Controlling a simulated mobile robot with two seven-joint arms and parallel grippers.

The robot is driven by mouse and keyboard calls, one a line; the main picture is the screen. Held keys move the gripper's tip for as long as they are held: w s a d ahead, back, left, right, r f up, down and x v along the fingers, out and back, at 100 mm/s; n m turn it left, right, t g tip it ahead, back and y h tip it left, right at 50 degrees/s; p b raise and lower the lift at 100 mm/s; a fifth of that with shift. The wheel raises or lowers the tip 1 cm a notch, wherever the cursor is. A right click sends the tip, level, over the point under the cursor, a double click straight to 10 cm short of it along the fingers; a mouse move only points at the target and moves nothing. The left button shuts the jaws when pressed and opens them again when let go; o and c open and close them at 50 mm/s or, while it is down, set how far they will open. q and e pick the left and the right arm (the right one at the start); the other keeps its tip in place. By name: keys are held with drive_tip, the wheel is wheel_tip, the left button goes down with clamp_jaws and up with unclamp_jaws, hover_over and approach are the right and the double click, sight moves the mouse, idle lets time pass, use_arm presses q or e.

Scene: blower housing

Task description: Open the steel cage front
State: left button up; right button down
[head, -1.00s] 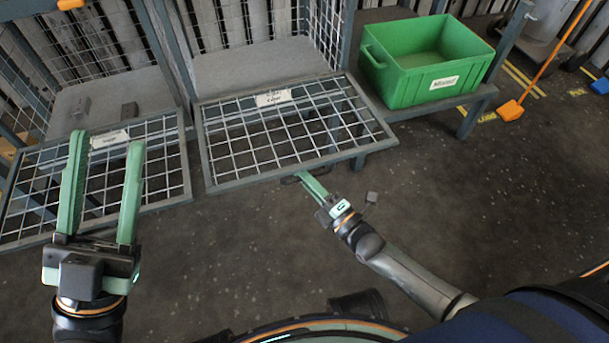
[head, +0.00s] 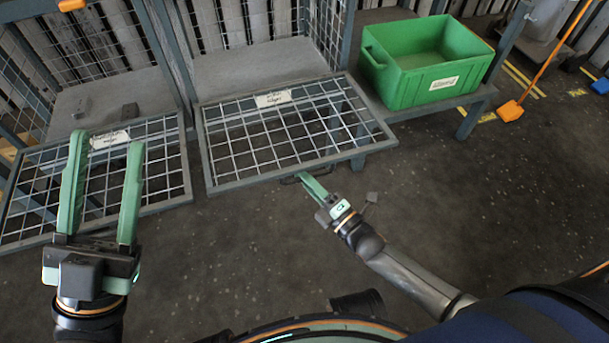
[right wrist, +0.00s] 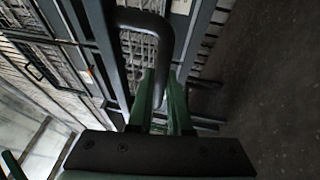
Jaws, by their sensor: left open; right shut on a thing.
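The steel cage front (head: 285,184) is a grey frame with wire mesh and a white label at its far edge. In the head view it is folded down and sticks out towards me in front of its cage. My right gripper (head: 305,180) is at its near edge, shut on the dark handle (head: 288,180). In the right wrist view the curved handle (right wrist: 148,20) runs down to the green fingers (right wrist: 162,105), which partly hide it. My left gripper (head: 106,150) is open and empty, in front of the left cage front.
A second mesh front (head: 165,203) is folded down at the left, partly behind my left gripper. A small grey block (head: 130,110) lies in the left cage. A green bin (head: 395,85) stands on a low bench at the right.

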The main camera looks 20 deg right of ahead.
sight(304, 164)
use_arm(q)
wheel_tip(304, 164, up, 11)
drive_tip(key=p, duration=1)
use_arm(e)
drive_tip(key=shift+m+g+h, duration=0.4)
drive_tip(key=shift+g+h, duration=0.1)
drive_tip(key=shift+g, duration=0.3)
wheel_tip(304, 164, up, 6)
drive_tip(key=shift+r, duration=0.2)
drive_tip(key=r+p, duration=0.2)
drive_tip(key=p, duration=0.1)
drive_tip(key=shift+w+g, duration=0.15)
drive_tip(key=shift+g, duration=0.15)
drive_tip(key=shift+r+m+g+p, duration=0.3)
drive_tip(key=shift+r+p, duration=0.1)
drive_tip(key=shift+p, duration=0.8)
drive_tip(key=shift+f, duration=0.1)
use_arm(q)
drive_tip(key=w+a+f+n+g+y, duration=0.1)
drive_tip(key=w+f+n+y, duration=0.2)
drive_tip(key=f+y, duration=0.1)
drive_tip(key=w+a+f+n+g+y, duration=0.1)
drive_tip(key=w+a+f+n+y, duration=0.1)
drive_tip(key=f, duration=0.5)
drive_tip(key=w+n+y, duration=0.1)
drive_tip(key=y, duration=0.1)
drive_tip(key=shift+w+n+y, duration=0.25)
drive_tip(key=shift+n+y, duration=0.05)
drive_tip(key=shift+y, duration=0.1)
